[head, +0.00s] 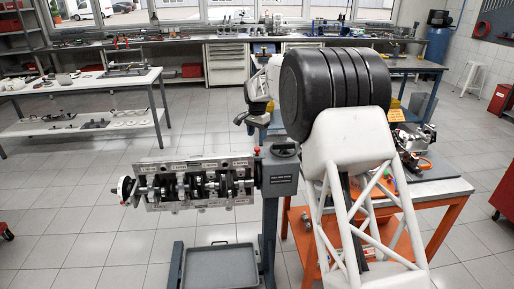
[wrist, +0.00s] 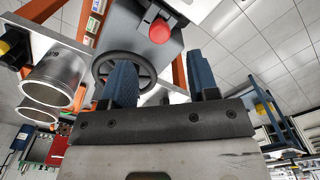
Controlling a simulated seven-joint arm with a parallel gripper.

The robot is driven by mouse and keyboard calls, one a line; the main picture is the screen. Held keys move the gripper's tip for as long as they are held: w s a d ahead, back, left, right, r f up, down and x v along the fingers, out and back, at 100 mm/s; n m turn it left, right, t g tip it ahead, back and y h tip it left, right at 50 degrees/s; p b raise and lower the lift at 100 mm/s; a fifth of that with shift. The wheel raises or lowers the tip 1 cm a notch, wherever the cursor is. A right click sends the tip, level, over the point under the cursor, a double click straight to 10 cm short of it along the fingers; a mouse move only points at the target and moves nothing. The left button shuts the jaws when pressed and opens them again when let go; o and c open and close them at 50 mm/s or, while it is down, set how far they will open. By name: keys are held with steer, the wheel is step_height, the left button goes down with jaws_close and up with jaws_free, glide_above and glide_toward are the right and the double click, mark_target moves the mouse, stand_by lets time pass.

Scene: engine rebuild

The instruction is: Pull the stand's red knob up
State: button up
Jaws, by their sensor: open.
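The stand's red knob (wrist: 160,31) shows in the wrist view as a round red cap on the dark grey gearbox (wrist: 137,22). In the head view the knob (head: 257,150) is a small red spot at the gearbox's upper left edge. My gripper (wrist: 162,64) is open, its two blue fingers apart with nothing between them. The knob lies beyond the fingertips and is not touched. In the head view my gripper (head: 252,119) is above the gearbox (head: 280,180), partly hidden by my arm.
A black handwheel (wrist: 125,72) sits beside the knob, partly behind the left finger. An engine block with crankshaft (head: 195,184) is mounted on the stand, left of the gearbox. A grey drip tray (head: 222,265) lies below. An orange-framed bench (head: 440,190) stands right.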

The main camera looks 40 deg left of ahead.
mark_target(257, 148)
steer(key=shift+f, duration=3.35)
steer(key=shift+c, duration=0.3)
jaws_close()
